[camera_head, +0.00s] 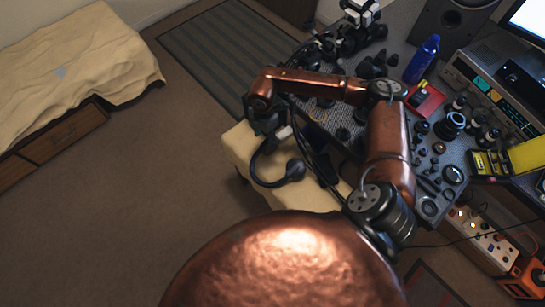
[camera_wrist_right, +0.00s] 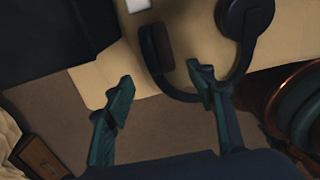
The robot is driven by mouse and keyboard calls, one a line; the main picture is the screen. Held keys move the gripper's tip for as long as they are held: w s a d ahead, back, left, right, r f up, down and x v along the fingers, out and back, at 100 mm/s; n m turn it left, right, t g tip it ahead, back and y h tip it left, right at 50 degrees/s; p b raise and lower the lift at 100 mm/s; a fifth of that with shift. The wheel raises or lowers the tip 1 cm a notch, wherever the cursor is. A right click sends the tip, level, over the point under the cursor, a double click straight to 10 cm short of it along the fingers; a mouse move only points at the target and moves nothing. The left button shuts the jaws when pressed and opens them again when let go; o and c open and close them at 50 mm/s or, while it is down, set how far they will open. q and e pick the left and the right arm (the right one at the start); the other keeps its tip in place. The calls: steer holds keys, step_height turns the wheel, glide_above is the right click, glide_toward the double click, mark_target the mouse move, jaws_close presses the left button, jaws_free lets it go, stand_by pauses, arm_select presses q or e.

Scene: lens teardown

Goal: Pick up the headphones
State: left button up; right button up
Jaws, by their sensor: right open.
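The black headphones (camera_head: 259,166) lie on a cream padded seat in the head view, with the curved band hanging past its left edge and a round ear cup at the right end. In the right wrist view the headphones (camera_wrist_right: 236,72) show a large round cup at the top right and a brownish cup pad nearer the middle. My right gripper (camera_wrist_right: 160,84) is open and empty, with its fingers spread below the pad; the right fingertip overlaps the band in the picture, and I cannot tell whether they touch. In the head view my right gripper (camera_head: 268,126) is above the headphones, partly hidden. My left gripper is not in view.
The cream seat (camera_head: 236,141) stands beside a crowded workbench (camera_head: 405,192) with several lens parts, a blue bottle (camera_head: 422,58) and a red box (camera_head: 425,99). A dark flat object (camera_wrist_right: 50,35) and a small white item (camera_wrist_right: 138,5) lie near the headphones. Floor at left is clear.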

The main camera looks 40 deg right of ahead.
mark_target(265, 145)
steer(key=shift+f, duration=0.85)
step_height(265, 145, down, 5)
steer(key=shift+a+r+b, duration=0.1)
steer(key=shift+b, duration=0.75)
steer(key=shift+s+r, duration=0.1)
jaws_close()
